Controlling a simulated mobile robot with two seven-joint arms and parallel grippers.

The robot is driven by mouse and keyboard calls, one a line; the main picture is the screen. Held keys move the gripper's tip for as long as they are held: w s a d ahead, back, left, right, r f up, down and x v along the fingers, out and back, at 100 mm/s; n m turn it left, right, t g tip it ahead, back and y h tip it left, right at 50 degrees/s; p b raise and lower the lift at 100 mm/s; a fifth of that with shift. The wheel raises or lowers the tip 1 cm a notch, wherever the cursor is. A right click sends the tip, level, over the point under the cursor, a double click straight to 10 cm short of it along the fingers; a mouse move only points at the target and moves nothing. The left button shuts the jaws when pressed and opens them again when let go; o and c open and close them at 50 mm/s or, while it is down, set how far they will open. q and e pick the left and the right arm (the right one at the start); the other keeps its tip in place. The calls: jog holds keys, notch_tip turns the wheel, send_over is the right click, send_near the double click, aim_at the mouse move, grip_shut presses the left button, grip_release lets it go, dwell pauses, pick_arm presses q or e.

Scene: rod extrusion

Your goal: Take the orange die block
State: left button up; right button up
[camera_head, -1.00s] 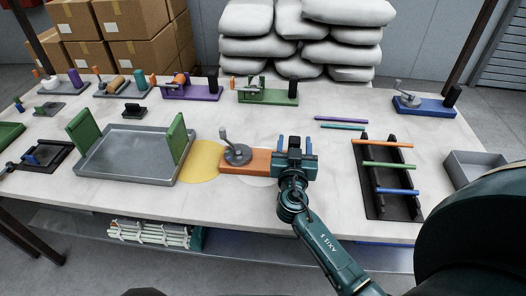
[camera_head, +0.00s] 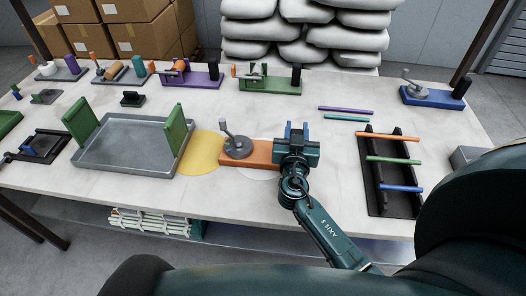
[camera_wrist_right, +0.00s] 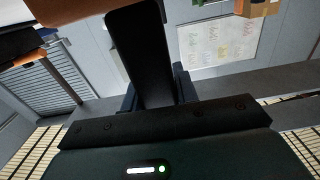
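The orange die block (camera_head: 242,157) lies on the table near its front edge, with a grey round lever piece (camera_head: 237,147) on its left part. My right gripper (camera_head: 297,131) is at its right end, fingers drawn together. In the right wrist view a black upright post (camera_wrist_right: 143,55) stands between the fingers (camera_wrist_right: 155,92), which appear closed on it. In the head view the gripper hides this post. The block appears to rest on the table; its underside is hidden. My left gripper is not in view.
A yellow disc (camera_head: 199,160) lies left of the block, beside a grey tray (camera_head: 120,156) with green end plates. A black rack (camera_head: 376,190) with coloured rods stands to the right. Purple (camera_head: 200,82), green (camera_head: 270,88) and blue (camera_head: 430,97) die blocks stand farther back.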

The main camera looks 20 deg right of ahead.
grip_shut()
jog(key=shift+w+r, duration=0.1)
jog(key=shift+r, duration=0.05)
dwell(0.4)
